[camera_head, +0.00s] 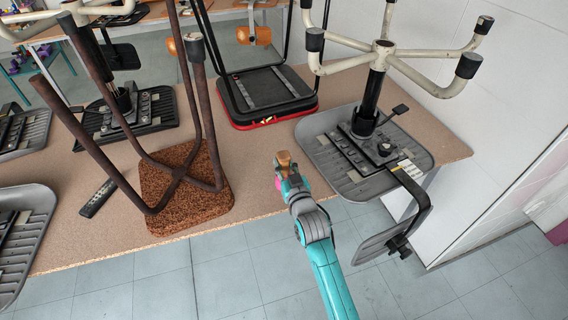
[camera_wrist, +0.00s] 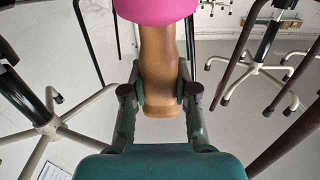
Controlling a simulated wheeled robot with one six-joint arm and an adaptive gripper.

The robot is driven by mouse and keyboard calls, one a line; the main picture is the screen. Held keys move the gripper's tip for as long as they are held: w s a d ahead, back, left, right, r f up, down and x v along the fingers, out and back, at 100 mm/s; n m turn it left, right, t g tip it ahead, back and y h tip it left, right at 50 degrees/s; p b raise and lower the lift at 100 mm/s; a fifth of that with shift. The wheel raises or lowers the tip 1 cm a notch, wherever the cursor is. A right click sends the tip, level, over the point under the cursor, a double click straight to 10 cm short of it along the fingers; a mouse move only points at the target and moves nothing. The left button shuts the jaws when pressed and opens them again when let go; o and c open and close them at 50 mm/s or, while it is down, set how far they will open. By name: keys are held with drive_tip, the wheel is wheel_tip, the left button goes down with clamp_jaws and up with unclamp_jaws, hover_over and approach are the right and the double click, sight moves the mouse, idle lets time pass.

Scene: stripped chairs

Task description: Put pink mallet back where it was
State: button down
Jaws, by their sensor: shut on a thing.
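The pink mallet has a pink head (camera_wrist: 155,8) at the top of the wrist view and a tan wooden handle (camera_wrist: 159,60). My gripper (camera_wrist: 160,92) is shut on the handle, one finger on each side. In the head view my gripper (camera_head: 287,172) is at the front edge of the brown table, between two upturned chairs. There the handle end (camera_head: 284,158) points up past the fingers, and only a sliver of the pink head (camera_head: 278,183) shows beside my gripper. From these views I cannot tell the mallet's height above the table.
An upturned chair with a brown speckled seat (camera_head: 185,192) stands on the table (camera_head: 110,235) to the left. A grey chair base (camera_head: 340,165) with pale legs is to the right. A black remote (camera_head: 98,198) lies at the left. A white wall closes the right side.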

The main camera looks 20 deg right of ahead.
drive_tip(key=c, duration=0.9)
unclamp_jaws()
drive_tip(key=shift+f, duration=0.1)
drive_tip(key=shift+r, duration=0.2)
drive_tip(key=s, duration=1.2)
